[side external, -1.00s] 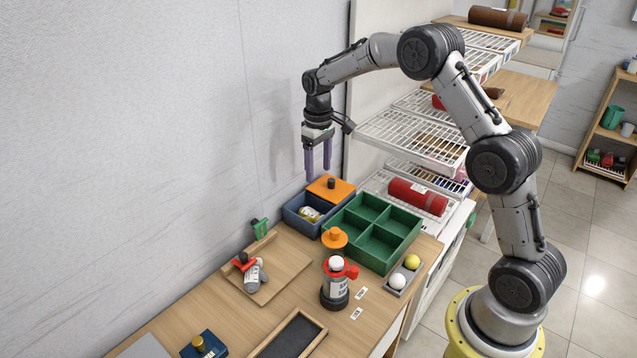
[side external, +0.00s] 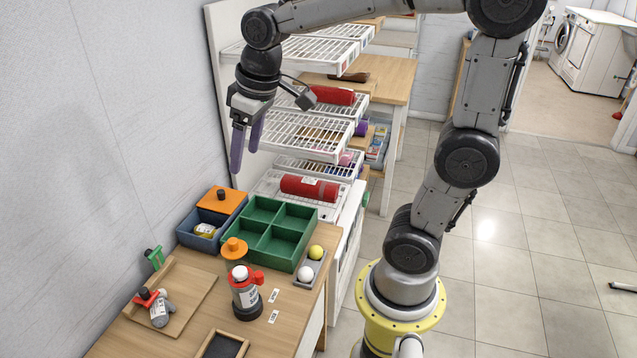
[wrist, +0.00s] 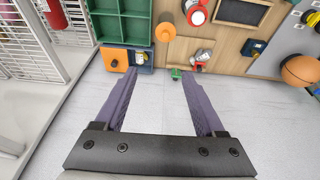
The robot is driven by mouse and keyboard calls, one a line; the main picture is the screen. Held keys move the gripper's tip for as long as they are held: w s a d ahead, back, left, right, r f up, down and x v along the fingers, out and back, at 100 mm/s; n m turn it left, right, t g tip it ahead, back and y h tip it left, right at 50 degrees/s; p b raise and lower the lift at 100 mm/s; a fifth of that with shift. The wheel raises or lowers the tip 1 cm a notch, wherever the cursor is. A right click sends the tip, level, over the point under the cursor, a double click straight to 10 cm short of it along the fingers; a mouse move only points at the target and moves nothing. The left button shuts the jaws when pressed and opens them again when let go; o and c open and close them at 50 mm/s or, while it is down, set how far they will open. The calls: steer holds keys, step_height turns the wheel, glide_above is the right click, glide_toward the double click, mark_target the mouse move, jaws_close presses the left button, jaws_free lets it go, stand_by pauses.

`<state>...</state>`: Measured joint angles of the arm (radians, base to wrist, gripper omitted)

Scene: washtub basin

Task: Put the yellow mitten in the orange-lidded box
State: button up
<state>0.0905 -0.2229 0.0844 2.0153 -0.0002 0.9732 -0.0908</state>
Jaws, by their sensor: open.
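The blue box (side external: 183,238) stands on the wooden table against the wall, with its orange lid (side external: 221,201) over the far part and the near part open. A small yellow-and-white item (side external: 205,230) lies in the open part; it is too small to tell whether it is the mitten. It also shows in the wrist view (wrist: 139,58). No other clear yellow mitten is in view. My gripper (side external: 246,160) is open and empty, pointing down, well above the box area. In the wrist view the box and lid (wrist: 114,64) lie beyond the left finger.
A green divided tray (side external: 275,232) stands right of the box, its compartments empty. An orange-topped container (side external: 234,250), a red-handled bottle (side external: 245,297) and a grey holder with balls (side external: 308,268) stand nearer. A wooden board (side external: 190,295) holds a grey-and-red item. White wire shelves (side external: 305,135) rise behind.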

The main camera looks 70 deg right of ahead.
steer(key=s+a+f+t, duration=0.2)
steer(key=s, duration=1.2)
steer(key=shift+s+a+f, duration=0.2)
steer(key=shift+s+a, duration=0.1)
steer(key=shift+a, duration=0.1)
